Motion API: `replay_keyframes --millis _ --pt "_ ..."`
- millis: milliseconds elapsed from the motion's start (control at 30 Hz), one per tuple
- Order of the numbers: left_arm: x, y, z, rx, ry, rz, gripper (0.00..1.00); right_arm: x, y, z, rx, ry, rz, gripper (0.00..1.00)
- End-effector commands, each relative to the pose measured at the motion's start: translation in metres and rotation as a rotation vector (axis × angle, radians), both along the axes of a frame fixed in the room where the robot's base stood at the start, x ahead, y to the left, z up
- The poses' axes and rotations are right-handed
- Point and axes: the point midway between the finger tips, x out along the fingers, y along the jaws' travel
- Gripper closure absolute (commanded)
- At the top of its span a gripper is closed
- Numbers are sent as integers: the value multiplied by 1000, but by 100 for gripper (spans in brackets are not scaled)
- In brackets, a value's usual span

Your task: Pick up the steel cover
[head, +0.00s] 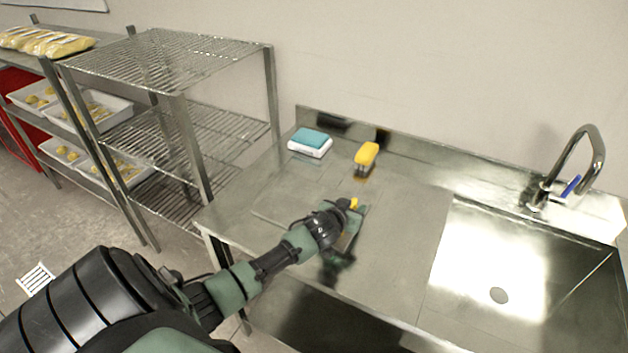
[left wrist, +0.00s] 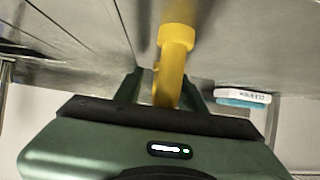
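The steel cover (head: 405,235) appears to be the flat grey panel set level in the steel counter, left of the sink basin. A yellow handle (head: 353,203) shows at its middle, partly hidden by my gripper; in the left wrist view the yellow handle (left wrist: 172,60) stands between my fingers. My left gripper (head: 349,218) is low over the panel. In the left wrist view my left gripper (left wrist: 163,84) has a finger on each side of the handle, with a gap visible at the left finger. My right gripper is not in view.
A yellow-topped brush (head: 367,154) and a teal-and-white sponge pack (head: 311,142) lie at the back of the counter. A bright sink basin (head: 492,262) and a tap (head: 590,150) are on the right. A wire shelf rack (head: 165,60) stands on the left.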

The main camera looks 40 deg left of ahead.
Motion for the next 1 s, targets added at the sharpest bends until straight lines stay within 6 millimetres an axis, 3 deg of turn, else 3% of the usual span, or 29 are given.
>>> replay_keyframes --millis 100,233,267,1000 --pt "0 0 0 0 0 0 60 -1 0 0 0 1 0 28" --pt "0 0 0 0 0 0 96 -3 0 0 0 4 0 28" --pt "0 0 0 0 0 0 100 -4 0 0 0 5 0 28" --pt "0 0 0 0 1 0 100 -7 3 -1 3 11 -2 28"
